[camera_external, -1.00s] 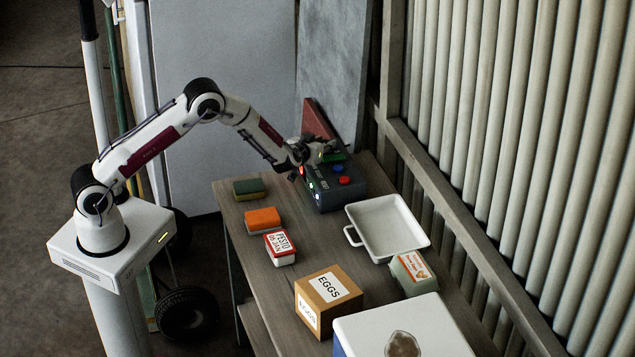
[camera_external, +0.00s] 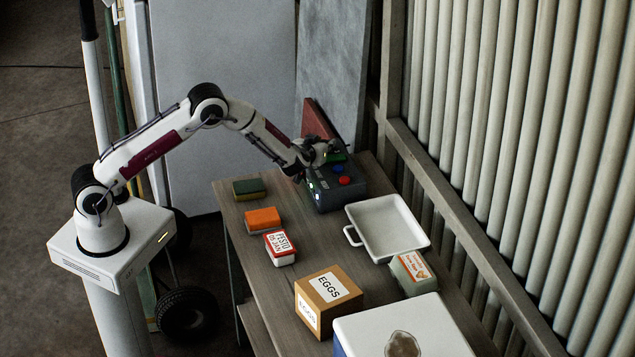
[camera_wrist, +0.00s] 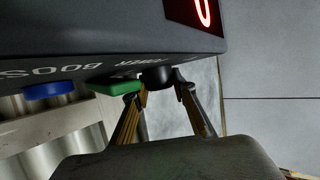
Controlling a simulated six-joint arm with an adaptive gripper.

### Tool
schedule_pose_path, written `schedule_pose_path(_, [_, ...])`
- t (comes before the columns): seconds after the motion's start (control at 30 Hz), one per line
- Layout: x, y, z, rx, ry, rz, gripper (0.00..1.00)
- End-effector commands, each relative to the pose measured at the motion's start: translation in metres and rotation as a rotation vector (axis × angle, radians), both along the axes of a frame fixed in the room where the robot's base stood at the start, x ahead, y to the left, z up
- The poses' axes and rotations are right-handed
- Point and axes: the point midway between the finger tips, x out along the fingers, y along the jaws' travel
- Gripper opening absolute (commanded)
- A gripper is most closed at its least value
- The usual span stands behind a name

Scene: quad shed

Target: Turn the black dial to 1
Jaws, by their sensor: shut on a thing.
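The dark control box (camera_external: 345,199) stands at the far end of the table. My gripper (camera_external: 326,153) is over its far part, pointing down. In the wrist view the black dial (camera_wrist: 157,77) sits between the fingertips of my gripper (camera_wrist: 159,96), which is shut on it. The dial's pointer mark cannot be made out. A red digit that looks like 0 glows on the box's display (camera_wrist: 196,14), partly cut off by the frame edge.
Beside the dial are a green control (camera_wrist: 113,87) and a blue button (camera_wrist: 48,90). A red button (camera_external: 345,181) is on the box too.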

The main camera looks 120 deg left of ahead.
Motion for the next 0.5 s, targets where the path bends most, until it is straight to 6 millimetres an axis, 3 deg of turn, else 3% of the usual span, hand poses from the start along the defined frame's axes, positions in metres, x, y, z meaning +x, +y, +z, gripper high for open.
schedule_pose_path(0.07, [-0.0004, 0.0004, 0.0005, 0.001, -0.001, 0.0, 0.05])
schedule_pose_path(0.1, [-0.0004, 0.0003, 0.0004, 0.001, -0.001, 0.0, 0.28])
schedule_pose_path(0.17, [-0.0004, 0.0003, 0.0004, 0.001, -0.001, 0.0, 0.43])
schedule_pose_path(0.5, [-0.0001, -0.0002, 0.0002, 0.0, 0.0, -0.001, 0.43])
